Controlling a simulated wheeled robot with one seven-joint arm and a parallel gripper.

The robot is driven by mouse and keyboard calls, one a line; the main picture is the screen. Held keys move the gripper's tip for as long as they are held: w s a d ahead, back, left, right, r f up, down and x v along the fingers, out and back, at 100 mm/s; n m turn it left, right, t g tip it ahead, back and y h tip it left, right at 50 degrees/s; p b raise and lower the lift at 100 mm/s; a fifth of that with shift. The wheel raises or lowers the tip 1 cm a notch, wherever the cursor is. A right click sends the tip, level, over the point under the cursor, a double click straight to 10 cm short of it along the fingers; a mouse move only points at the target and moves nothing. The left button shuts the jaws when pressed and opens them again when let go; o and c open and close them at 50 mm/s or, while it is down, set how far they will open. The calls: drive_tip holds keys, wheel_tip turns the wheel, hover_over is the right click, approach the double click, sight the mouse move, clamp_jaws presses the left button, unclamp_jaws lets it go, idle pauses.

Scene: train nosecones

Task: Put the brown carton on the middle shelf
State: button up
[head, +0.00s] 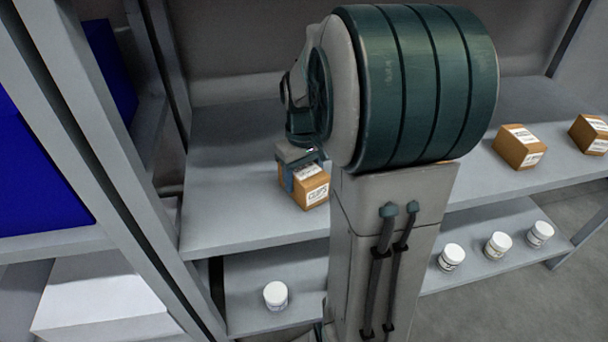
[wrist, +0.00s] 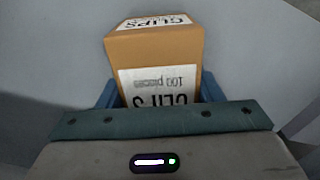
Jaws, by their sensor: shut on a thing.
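The brown carton (head: 311,189) has white labels and is partly hidden by my gripper in the head view. My gripper (head: 302,178) is shut on it, with a blue finger along its side. In the wrist view the carton (wrist: 155,55) stands between the two blue fingers of my gripper (wrist: 160,97), with a label reading "CLIPS 100 pieces". The carton is at the grey middle shelf (head: 230,190), near its front edge. I cannot tell whether its base touches the shelf.
Two more brown cartons (head: 519,147) (head: 590,134) stand at the right on the same shelf. White jars (head: 275,295) (head: 451,257) stand on the shelf below. A grey upright (head: 95,150) and a blue box (head: 35,165) are at the left. The shelf left of the carton is clear.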

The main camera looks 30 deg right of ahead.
sight(303, 167)
drive_tip(key=shift+f, duration=0.2)
drive_tip(key=o, duration=1.1)
drive_tip(key=shift+c, duration=0.2)
wheel_tip(303, 167, up, 8)
drive_tip(key=shift+f+p, duration=0.25)
drive_tip(key=shift+p, duration=0.85)
drive_tip(key=shift+s+a+r, duration=0.15)
drive_tip(key=shift+a+r, duration=0.05)
drive_tip(key=s+a+f+m+t, duration=0.1)
drive_tip(key=s+a+f, duration=0.3)
drive_tip(key=s+a, duration=0.6)
drive_tip(key=shift+s+a+t, duration=0.3)
drive_tip(key=shift+s, duration=0.7)
wheel_tip(303, 167, up, 21)
drive_tip(key=t+p, duration=0.1)
drive_tip(key=p, duration=1.7)
drive_tip(key=shift+a+p, duration=0.2)
drive_tip(key=shift+p, duration=0.2)
